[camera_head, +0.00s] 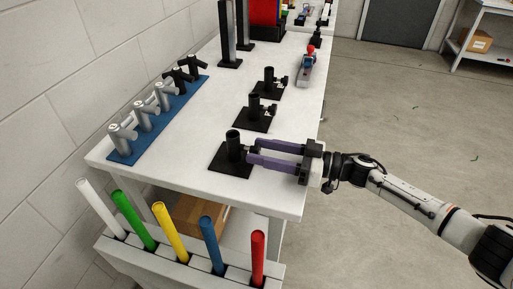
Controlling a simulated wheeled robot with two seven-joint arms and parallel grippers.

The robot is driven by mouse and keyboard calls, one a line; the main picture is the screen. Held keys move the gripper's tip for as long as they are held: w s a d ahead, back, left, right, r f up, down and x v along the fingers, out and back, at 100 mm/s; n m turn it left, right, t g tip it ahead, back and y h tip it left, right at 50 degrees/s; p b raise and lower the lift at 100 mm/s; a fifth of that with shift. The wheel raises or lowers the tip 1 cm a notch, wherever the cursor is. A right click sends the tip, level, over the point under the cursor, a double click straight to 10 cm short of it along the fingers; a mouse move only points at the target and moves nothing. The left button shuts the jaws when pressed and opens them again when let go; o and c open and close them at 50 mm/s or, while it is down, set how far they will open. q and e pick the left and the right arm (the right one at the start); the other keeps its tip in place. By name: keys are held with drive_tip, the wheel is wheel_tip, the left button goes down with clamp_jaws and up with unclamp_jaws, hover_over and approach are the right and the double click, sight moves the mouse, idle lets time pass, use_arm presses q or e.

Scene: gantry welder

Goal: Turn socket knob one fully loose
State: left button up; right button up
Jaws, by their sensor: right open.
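Several black sockets on square base plates stand in a row along the right side of the white table. The nearest socket (233,146) is an upright black tube. My right gripper (251,151) reaches in from the right with its two purple fingers level and apart, open, their tips beside this tube. Its side knob is at or between the fingertips and mostly hidden, so I cannot tell whether they touch it. The middle socket (255,110) and the farther socket (268,81) show small black knobs on their right sides. My left gripper is out of view.
A blue rack (122,151) with grey and black pipe joints lies along the table's left side. Black posts (228,40) stand behind. Coloured tubes, including a red one (258,255), stand in a holder at the front. The white tabletop (190,135) between rack and sockets is clear.

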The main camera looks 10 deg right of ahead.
drive_tip(key=shift+x, duration=0.8)
drive_tip(key=shift+w+a, duration=0.1)
drive_tip(key=shift+a, duration=0.05)
drive_tip(key=c, duration=1)
drive_tip(key=n+b, duration=0.1)
drive_tip(key=n, duration=0.2)
drive_tip(key=shift+f, duration=0.1)
drive_tip(key=shift+c, duration=0.2)
drive_tip(key=n, duration=0.2)
drive_tip(key=shift+n, duration=0.4)
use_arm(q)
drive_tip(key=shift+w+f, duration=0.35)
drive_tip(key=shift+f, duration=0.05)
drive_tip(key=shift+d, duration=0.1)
use_arm(e)
drive_tip(key=o, duration=1)
drive_tip(key=shift+o, duration=0.2)
